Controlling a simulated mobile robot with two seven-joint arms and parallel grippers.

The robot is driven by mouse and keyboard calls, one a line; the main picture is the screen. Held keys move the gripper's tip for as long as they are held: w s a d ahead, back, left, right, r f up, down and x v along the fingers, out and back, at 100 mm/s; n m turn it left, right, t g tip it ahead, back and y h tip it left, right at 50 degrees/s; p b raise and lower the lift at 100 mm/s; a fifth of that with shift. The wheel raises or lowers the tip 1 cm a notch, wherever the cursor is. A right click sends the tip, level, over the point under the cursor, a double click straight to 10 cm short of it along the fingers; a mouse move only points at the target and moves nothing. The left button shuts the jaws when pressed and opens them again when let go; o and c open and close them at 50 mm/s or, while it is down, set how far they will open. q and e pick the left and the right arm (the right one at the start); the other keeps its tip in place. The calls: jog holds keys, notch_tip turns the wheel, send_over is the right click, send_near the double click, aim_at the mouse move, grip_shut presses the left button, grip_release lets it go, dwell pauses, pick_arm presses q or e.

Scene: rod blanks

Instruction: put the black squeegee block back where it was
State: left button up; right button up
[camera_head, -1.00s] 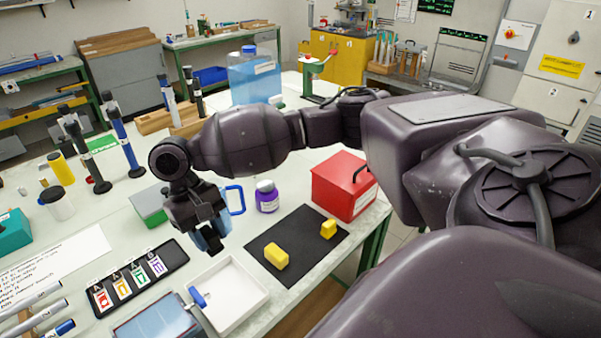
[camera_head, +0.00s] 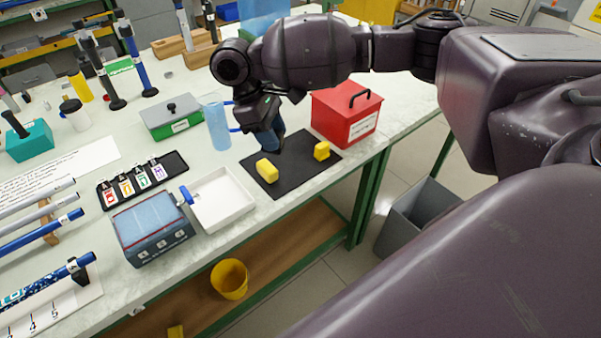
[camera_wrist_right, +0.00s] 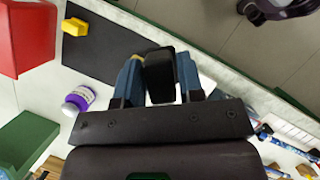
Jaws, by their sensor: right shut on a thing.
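My right gripper (camera_head: 270,143) is above the back part of the black mat (camera_head: 292,168). In the right wrist view, its blue fingers (camera_wrist_right: 159,82) are shut on the black squeegee block (camera_wrist_right: 159,70). In the head view the block is mostly hidden by the gripper. One yellow block (camera_head: 267,170) lies at the mat's left side, and another yellow block (camera_head: 322,151) lies at its right side. The right-hand one also shows in the wrist view (camera_wrist_right: 75,27). I cannot tell how high the black block is above the mat. My left gripper is not in view.
A red box (camera_head: 345,115) stands behind the mat on the right. A white tray (camera_head: 224,205) lies left of the mat, beside a blue-topped box (camera_head: 152,228). The mat's middle is bare. The table's front edge is close.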

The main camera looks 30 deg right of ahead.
jog(key=w+d+f+n+t+y+b, duration=0.1)
jog(key=w+d+n+t+b, duration=0.4)
jog(key=n, duration=0.7)
jog(key=w+d+f+n+t+b, duration=0.1)
jog(key=w+d+n+t+b, duration=0.25)
jog(key=d+n, duration=0.65)
jog(key=f+b, duration=0.1)
jog(key=f, duration=0.4)
jog(key=a+f+n+b, duration=0.1)
jog(key=f, duration=0.3)
jog(key=a+f+n+g+b, duration=0.1)
jog(key=f+b, duration=0.1)
jog(key=f, duration=0.3)
jog(key=shift+w+a+f, duration=0.15)
jog(key=shift+w+f, duration=0.15)
notch_tip(320, 180, down, 5)
jog(key=shift+f+b, duration=0.15)
jog(key=shift+b, duration=0.4)
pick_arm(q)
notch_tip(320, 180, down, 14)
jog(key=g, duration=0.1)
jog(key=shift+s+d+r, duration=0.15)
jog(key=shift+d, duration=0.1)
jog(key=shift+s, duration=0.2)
pick_arm(e)
jog(key=o, duration=0.9)
